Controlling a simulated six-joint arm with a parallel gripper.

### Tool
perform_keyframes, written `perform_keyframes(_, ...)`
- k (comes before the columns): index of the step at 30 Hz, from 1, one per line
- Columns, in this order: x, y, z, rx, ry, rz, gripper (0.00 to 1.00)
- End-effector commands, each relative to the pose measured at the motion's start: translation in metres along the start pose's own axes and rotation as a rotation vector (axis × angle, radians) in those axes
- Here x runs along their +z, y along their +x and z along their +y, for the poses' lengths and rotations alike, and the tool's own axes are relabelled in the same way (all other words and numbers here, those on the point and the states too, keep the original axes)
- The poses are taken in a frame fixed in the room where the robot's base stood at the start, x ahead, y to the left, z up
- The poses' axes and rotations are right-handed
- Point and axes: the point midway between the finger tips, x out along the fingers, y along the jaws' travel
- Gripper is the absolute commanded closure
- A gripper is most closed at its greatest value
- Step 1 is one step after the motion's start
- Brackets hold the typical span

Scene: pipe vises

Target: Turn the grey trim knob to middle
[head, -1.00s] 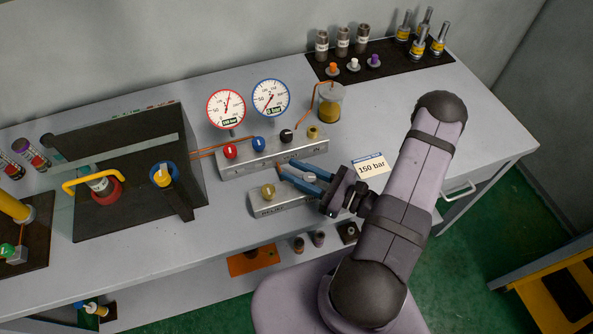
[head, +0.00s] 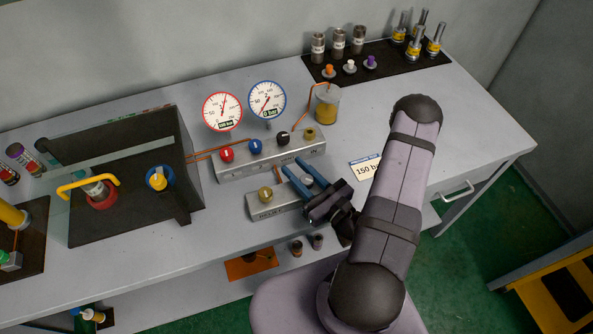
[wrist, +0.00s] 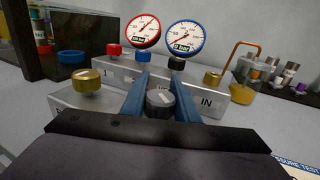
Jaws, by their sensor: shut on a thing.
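The grey trim knob (wrist: 160,102) is a dark round knob with a lighter top mark, low centre in the wrist view. In the head view it shows as a small grey patch (head: 307,180) on the small front metal block (head: 262,211), to the right of the brass knob (head: 265,194). My gripper (head: 293,166) reaches over this block from the lower right. Its two blue fingers (wrist: 160,76) stand one on each side of the grey knob, shut on it. The fingers hide the knob's sides, and its exact setting is hard to read.
Behind stands a longer block (head: 232,172) with red (head: 227,155), blue (head: 256,146) and black (head: 283,138) knobs. Above it are a red-rimmed gauge (head: 222,111) and a blue-rimmed gauge (head: 267,100). A "150 bar" card (head: 366,168) lies to the right.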

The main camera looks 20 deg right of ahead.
Motion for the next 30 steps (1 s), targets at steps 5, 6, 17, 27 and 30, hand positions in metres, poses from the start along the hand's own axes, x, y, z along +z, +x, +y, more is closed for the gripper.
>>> perform_keyframes(5,0.0011,0.0001,-0.0002,0.001,-0.001,-0.002,0.95)
perform_keyframes(6,0.0011,0.0001,-0.0002,0.001,-0.001,-0.002,0.65)
perform_keyframes(17,0.0005,0.0001,-0.0001,0.003,-0.001,-0.001,0.54)
perform_keyframes(27,0.0022,0.0010,0.0019,0.092,-0.001,-0.006,0.54)
perform_keyframes(30,0.0019,0.0002,0.0041,0.157,-0.003,-0.005,0.54)
